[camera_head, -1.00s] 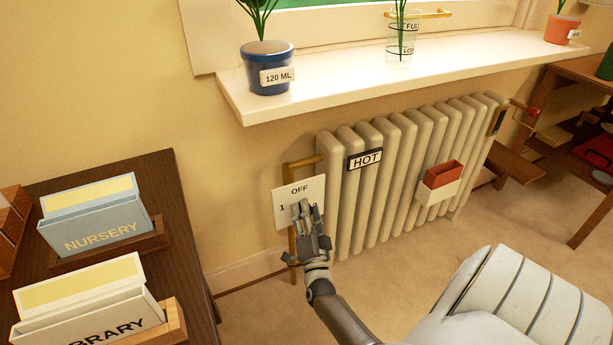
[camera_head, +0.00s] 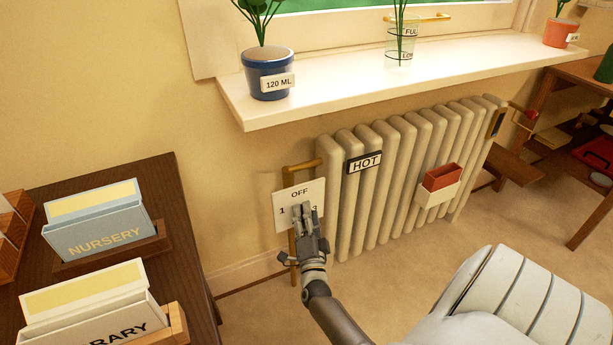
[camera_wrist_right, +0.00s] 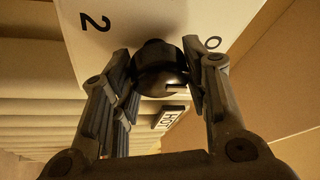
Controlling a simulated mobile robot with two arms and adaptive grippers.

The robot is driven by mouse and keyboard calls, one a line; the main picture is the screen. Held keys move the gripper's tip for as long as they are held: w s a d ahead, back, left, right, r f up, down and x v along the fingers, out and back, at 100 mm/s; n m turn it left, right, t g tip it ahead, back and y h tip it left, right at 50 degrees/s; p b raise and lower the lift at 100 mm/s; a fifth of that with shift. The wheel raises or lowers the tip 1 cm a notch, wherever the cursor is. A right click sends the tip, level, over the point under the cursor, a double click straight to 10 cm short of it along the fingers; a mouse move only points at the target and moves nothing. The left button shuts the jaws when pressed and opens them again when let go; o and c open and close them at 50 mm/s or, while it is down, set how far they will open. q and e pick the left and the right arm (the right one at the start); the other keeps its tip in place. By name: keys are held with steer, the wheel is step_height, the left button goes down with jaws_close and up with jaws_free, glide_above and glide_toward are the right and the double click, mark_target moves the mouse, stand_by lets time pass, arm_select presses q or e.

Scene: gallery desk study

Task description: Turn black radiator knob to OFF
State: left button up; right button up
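The black radiator knob (camera_wrist_right: 160,72) sits between the two fingers of my right gripper (camera_wrist_right: 160,65) in the right wrist view, with a finger pad against each side. A pale mark shows on the knob's lower right. A "2" and part of an "O" are on the white dial plate (camera_wrist_right: 150,14) behind it. In the head view, the dial plate (camera_head: 283,203) reads "OFF" at top and "1" at left; my right gripper (camera_head: 302,210) covers its middle and hides the knob. My left gripper is not in view.
The cream radiator (camera_head: 390,190) stands right of the plate, with a "HOT" tag (camera_head: 364,162) and a red-and-white holder (camera_head: 440,185). A windowsill (camera_head: 340,88) with plant pots juts out above. A dark desk (camera_head: 180,225) with card boxes stands at left.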

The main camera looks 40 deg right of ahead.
steer(key=o, duration=0.3)
steer(key=v, duration=1.2)
steer(key=shift+f, duration=0.1)
steer(key=shift+w, duration=0.15)
